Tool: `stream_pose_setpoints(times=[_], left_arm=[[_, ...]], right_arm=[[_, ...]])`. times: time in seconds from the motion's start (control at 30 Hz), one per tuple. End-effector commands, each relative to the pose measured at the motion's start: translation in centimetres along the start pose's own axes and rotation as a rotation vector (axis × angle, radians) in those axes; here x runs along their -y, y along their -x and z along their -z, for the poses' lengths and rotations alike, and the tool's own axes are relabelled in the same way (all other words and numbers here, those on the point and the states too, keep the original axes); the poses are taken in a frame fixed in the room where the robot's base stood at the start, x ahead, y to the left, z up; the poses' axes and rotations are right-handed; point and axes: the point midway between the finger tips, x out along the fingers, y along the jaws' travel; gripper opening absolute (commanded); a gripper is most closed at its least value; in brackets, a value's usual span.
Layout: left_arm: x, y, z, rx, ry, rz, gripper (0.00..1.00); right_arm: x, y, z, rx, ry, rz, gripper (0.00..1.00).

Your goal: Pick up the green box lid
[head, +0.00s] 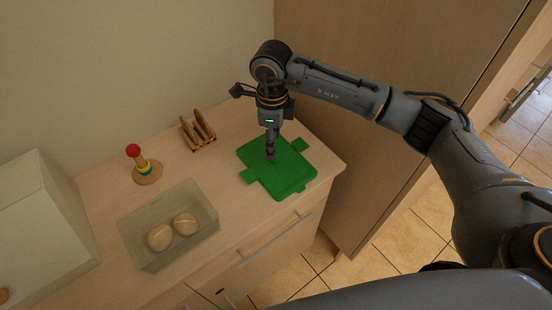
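The green box lid (290,177) lies flat on the right end of the wooden counter, with tabs sticking out at its sides. My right gripper (271,156) comes down from above, pointing at the lid, with its fingertips over the upper left part of the lid. The fingers look like one narrow dark shape from here, so I cannot tell whether they are open or shut, or whether they touch the lid. My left gripper is not in view.
On the counter (104,196) are a clear bin (144,257) with two bread rolls (172,231), a ring stacker with a red ball (146,172), a wooden rack (198,131) and a white box (40,215). A tall wooden cabinet (380,60) stands right of the lid.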

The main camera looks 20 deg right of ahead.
Motion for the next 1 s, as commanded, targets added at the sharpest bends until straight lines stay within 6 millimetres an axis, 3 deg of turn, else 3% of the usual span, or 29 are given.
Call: stream_pose_setpoints(times=[0.17,0.4,0.7,0.97,1.0], left_arm=[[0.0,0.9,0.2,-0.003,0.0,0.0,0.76],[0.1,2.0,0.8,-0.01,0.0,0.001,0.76],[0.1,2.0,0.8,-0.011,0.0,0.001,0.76],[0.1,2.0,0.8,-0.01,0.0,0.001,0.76],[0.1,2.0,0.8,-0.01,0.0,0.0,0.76]], right_arm=[[0.0,-1.3,0.4,-0.002,0.0,-0.003,0.54],[0.1,-4.8,0.8,0.0,0.0,-0.003,0.54],[0.1,-5.5,0.7,0.001,0.002,0.0,0.54],[0.1,-5.5,0.7,0.001,0.001,0.0,0.03],[0.1,-5.5,0.7,0.001,0.001,0.0,0.0]])
